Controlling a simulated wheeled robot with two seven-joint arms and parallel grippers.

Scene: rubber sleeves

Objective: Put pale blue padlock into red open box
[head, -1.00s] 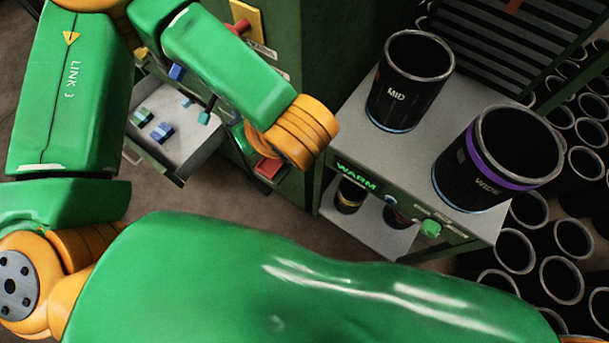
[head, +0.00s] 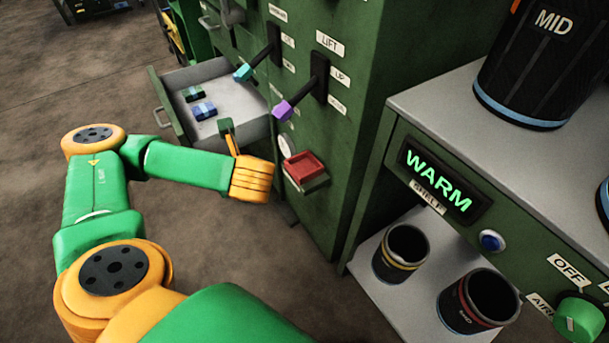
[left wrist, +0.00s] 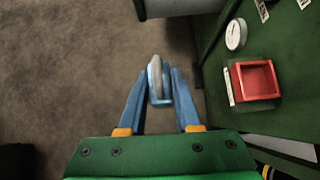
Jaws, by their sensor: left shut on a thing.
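The pale blue padlock (left wrist: 156,82), with a grey shackle, is between the blue fingers of my left gripper (left wrist: 160,92) in the left wrist view. The gripper is shut on it and holds it up over the brown floor. The red open box (head: 304,166) is fixed low on the green cabinet front, just right of my left wrist. It also shows in the left wrist view (left wrist: 256,80), right of the padlock and apart from it; its inside looks empty. My right gripper is not in view.
An open drawer (head: 166,107) with several small blocks juts out behind my left wrist. Levers with teal (head: 242,72) and purple (head: 282,110) ends stick out above the box. A WARM shelf unit (head: 395,130) with black containers stands at right. Floor at left is clear.

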